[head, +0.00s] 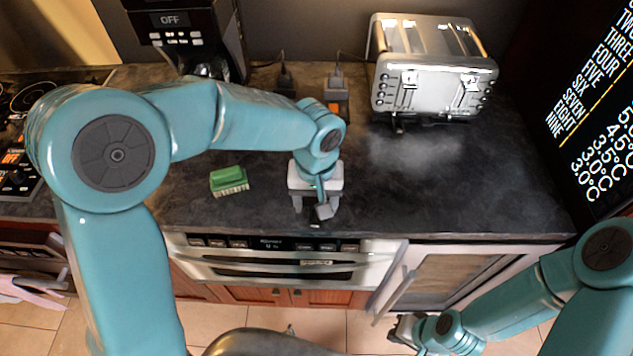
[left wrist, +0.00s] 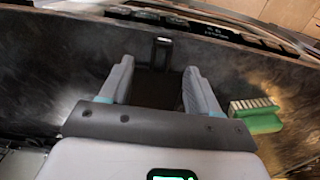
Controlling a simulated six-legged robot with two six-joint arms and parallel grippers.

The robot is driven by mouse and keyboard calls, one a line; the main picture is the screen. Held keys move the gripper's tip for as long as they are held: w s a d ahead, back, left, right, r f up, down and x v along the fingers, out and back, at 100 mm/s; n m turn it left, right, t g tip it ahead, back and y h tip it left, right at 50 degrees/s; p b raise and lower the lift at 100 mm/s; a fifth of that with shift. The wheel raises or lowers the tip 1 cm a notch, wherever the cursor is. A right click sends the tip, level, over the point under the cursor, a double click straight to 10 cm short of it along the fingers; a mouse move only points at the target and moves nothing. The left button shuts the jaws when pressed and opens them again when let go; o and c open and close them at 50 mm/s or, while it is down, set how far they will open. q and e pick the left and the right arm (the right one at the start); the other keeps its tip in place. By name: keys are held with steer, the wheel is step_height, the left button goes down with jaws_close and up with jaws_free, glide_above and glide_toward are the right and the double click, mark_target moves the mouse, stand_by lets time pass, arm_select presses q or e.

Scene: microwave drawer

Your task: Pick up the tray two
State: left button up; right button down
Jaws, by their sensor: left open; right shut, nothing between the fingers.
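I cannot make out a tray in either view. The microwave drawer (head: 285,268) is below the counter's front edge, with its front panel and dark controls showing; it looks shut. My left gripper (head: 316,212) points down over the counter near that edge, above the drawer. In the left wrist view its two fingers (left wrist: 158,75) are apart with nothing held between them. A small dark upright piece (left wrist: 161,52) shows just beyond the fingertips. My right gripper (head: 402,330) is low at the right, in front of the glass-door cabinet, shut and empty.
A green brush (head: 229,180) lies on the counter left of my left gripper. A steel toaster (head: 432,68) stands at the back right, a coffee maker (head: 190,35) at the back left. The glass-door cabinet (head: 450,280) has a protruding handle. The counter right of centre is clear.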

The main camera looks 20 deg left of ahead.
mark_target(315, 219)
arm_select(q)
steer(key=f, duration=0.4)
steer(key=shift+a+f+p, duration=0.2)
steer(key=shift+f+p, duration=0.05)
steer(key=shift+p, duration=0.1)
steer(key=shift+s+d+r, duration=0.1)
steer(key=shift+s, duration=0.05)
steer(key=shift+w, duration=0.2)
jaws_close()
steer(key=shift+s, duration=0.1)
steer(key=shift+r, duration=0.1)
